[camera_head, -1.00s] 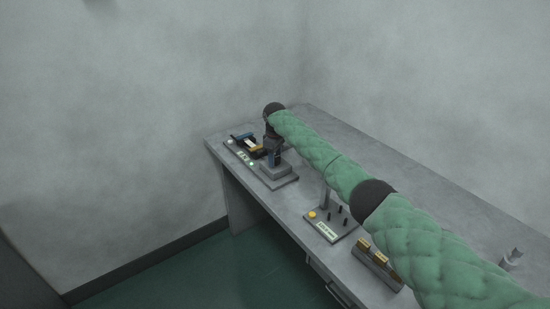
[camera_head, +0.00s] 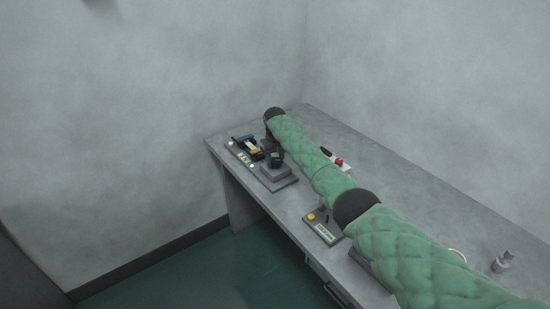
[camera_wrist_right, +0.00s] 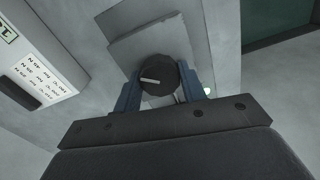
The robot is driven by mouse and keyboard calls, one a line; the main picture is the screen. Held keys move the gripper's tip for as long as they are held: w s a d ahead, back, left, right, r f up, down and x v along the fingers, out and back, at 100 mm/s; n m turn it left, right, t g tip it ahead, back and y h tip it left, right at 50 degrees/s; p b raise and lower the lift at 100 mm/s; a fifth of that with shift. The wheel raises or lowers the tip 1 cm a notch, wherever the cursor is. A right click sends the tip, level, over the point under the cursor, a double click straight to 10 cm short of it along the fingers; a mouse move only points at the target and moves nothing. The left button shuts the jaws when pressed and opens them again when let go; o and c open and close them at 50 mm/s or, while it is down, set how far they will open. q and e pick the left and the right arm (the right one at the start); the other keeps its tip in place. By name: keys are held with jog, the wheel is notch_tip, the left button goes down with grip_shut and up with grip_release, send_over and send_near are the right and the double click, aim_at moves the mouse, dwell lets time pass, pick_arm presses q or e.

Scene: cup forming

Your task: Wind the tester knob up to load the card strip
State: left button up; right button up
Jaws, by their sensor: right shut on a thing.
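The tester knob (camera_wrist_right: 160,71) shows in the right wrist view as a dark round dial with a white pointer line, above a grey stepped block (camera_wrist_right: 137,33). My right gripper (camera_wrist_right: 160,88) has its two blue fingers on either side of the knob and is shut on it. In the head view, my right gripper (camera_head: 273,157) points down at the tester's grey base (camera_head: 281,181), near the bench's far left end. The knob is hidden there by the gripper. I cannot make out the card strip for sure. My left gripper is not in view.
A plate with a yellow button (camera_head: 311,217) sits nearer along the bench (camera_head: 405,190). A red item (camera_head: 339,162) lies behind my arm. A small grey fixture (camera_head: 502,262) stands at right.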

aim_at(275, 160)
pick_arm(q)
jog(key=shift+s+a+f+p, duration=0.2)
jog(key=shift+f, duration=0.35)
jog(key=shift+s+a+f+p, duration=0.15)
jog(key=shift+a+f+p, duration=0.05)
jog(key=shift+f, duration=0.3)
pick_arm(e)
jog(key=shift+r+m, duration=0.15)
jog(key=shift+m, duration=0.85)
jog(key=o, duration=1)
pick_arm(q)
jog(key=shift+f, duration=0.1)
pick_arm(e)
jog(key=shift+r, duration=0.3)
pick_arm(q)
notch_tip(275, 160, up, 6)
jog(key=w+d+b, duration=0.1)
jog(key=b, duration=0.1)
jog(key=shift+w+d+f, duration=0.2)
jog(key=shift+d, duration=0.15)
pick_arm(e)
jog(key=shift+r, duration=3.55)
